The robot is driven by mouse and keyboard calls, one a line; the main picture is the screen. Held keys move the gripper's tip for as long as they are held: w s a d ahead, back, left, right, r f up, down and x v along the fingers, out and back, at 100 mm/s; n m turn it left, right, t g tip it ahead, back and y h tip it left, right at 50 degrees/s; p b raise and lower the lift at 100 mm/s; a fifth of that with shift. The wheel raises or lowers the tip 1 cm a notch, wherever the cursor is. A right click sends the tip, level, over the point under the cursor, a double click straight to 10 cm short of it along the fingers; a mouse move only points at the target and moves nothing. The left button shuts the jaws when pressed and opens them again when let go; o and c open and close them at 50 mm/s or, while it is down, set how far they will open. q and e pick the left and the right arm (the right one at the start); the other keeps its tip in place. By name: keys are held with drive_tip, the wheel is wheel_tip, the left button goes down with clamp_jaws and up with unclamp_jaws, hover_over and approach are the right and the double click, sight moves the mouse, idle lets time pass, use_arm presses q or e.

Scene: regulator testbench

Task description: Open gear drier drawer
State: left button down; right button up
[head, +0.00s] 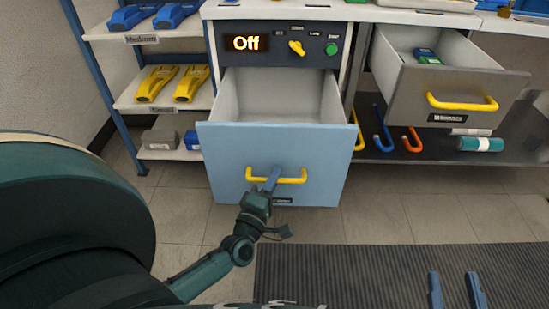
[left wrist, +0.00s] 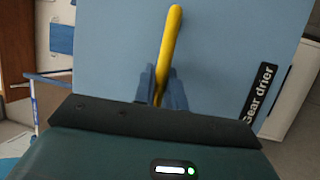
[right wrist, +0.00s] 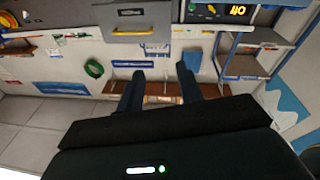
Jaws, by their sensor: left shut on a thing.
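The gear drier drawer (head: 240,160) has a light blue front and is pulled well out of its cabinet; its visible grey-white inside looks empty. Its yellow bar handle (head: 292,181) runs across the front, and my left gripper (head: 271,179) is shut on it near the middle. In the left wrist view the handle (left wrist: 171,45) passes between the fingers, with the "Gear drier" label (left wrist: 258,95) on the right. My right gripper (head: 455,288) is open and empty above the dark mat, away from the drawer.
A control panel (head: 280,46) above the drawer reads "Off", with a yellow knob (head: 297,48) and green button (head: 331,49). Another grey drawer (head: 450,88) stands open at right. A shelf (head: 165,103) with yellow and blue tools is at left. The floor before the drawer is clear.

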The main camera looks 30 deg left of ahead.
use_arm(q)
drive_tip(key=s, duration=0.1)
drive_tip(key=s+d, duration=0.1)
drive_tip(key=shift+s+d+p, duration=0.3)
drive_tip(key=shift+s+p, duration=0.05)
use_arm(e)
drive_tip(key=shift+s+f, duration=0.15)
drive_tip(key=shift+f, duration=0.15)
use_arm(q)
drive_tip(key=c, duration=1.5)
unclamp_jaws()
drive_tip(key=shift+o, duration=0.2)
use_arm(e)
drive_tip(key=shift+r, duration=0.3)
use_arm(q)
drive_tip(key=shift+r, duration=0.1)
use_arm(e)
drive_tip(key=shift+r, duration=0.1)
